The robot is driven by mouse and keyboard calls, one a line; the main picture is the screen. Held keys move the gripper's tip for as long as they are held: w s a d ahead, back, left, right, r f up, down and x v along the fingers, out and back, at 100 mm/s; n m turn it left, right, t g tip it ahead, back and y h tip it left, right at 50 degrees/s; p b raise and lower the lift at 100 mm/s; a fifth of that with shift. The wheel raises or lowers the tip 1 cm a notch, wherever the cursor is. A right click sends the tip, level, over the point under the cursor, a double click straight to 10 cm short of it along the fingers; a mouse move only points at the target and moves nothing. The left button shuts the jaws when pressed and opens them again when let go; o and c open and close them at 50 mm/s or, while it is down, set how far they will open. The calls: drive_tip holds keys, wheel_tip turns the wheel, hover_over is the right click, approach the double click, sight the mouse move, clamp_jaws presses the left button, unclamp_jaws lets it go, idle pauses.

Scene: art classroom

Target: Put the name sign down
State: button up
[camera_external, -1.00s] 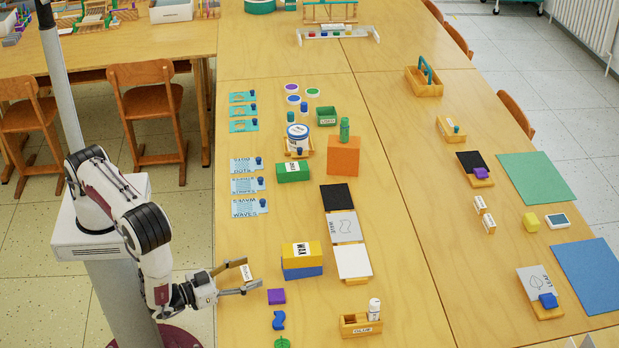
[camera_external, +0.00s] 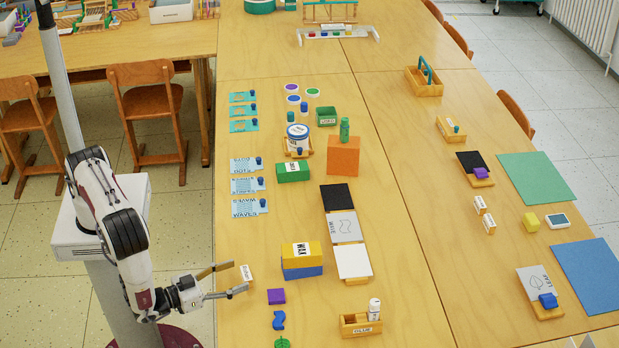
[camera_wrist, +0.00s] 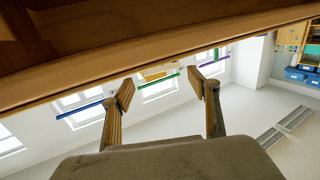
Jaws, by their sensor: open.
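The name sign (camera_external: 246,273) is a small white plate with dark lettering and a wooden edge. It stands on the table near its left edge, in the external view. My gripper (camera_external: 239,277) is open just left of the sign, its two fingers spread, with the sign just beyond the tips and apparently clear of them. In the wrist view my gripper (camera_wrist: 162,88) shows both fingers apart with nothing held between them. A small yellowish piece shows beyond the fingers there; I cannot tell if it is the sign.
A purple block (camera_external: 276,296) and a blue piece (camera_external: 279,320) lie right of my gripper. The yellow WAX box (camera_external: 301,250) sits on a blue one behind. The wooden table edge (camera_wrist: 150,62) crosses the wrist view close to the fingers.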

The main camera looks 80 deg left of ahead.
drive_tip(key=shift+r+v, duration=0.2)
drive_tip(key=shift+v, duration=1.6)
drive_tip(key=c, duration=0.7)
drive_tip(key=shift+r, duration=0.1)
